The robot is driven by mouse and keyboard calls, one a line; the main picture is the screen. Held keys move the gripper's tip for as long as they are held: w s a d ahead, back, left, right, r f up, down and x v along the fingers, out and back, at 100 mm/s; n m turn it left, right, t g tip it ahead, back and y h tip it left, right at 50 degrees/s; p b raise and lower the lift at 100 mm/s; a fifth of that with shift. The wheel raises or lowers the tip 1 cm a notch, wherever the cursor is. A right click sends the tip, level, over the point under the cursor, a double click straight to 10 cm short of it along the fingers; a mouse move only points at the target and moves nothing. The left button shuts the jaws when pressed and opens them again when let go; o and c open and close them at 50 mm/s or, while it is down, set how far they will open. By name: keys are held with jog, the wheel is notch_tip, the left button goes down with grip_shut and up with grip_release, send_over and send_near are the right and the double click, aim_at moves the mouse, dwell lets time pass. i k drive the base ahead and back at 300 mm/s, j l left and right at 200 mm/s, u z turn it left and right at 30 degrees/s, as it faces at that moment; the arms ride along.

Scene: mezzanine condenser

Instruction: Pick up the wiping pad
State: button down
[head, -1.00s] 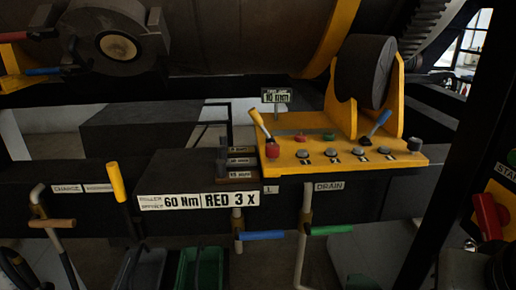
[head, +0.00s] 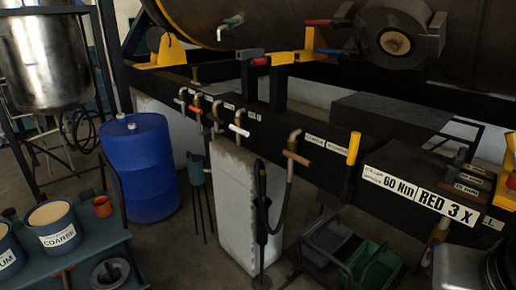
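I cannot make out a wiping pad in the head view. My gripper is not in view. Only a pale and dark piece at the bottom right corner shows, which stays in the same place in the picture and seems to be part of my own arm.
A dark beam carries taps, a yellow handle (head: 353,148) and a "60 Nm RED 3 X" sign (head: 419,194). Below are a green bin (head: 375,268) and a pale block (head: 232,205). A blue drum (head: 139,170) and a bench (head: 100,245) with a "COARSE" tub (head: 57,232) stand left.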

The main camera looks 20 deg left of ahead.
aim_at(87, 196)
jog(key=u, duration=2.25)
jog(key=i+j+u, duration=1)
jog(key=i+u, duration=0.15)
jog(key=i, duration=0.35)
jog(key=i+u, duration=0.4)
jog(key=i+j, duration=0.05)
jog(key=i, duration=0.05)
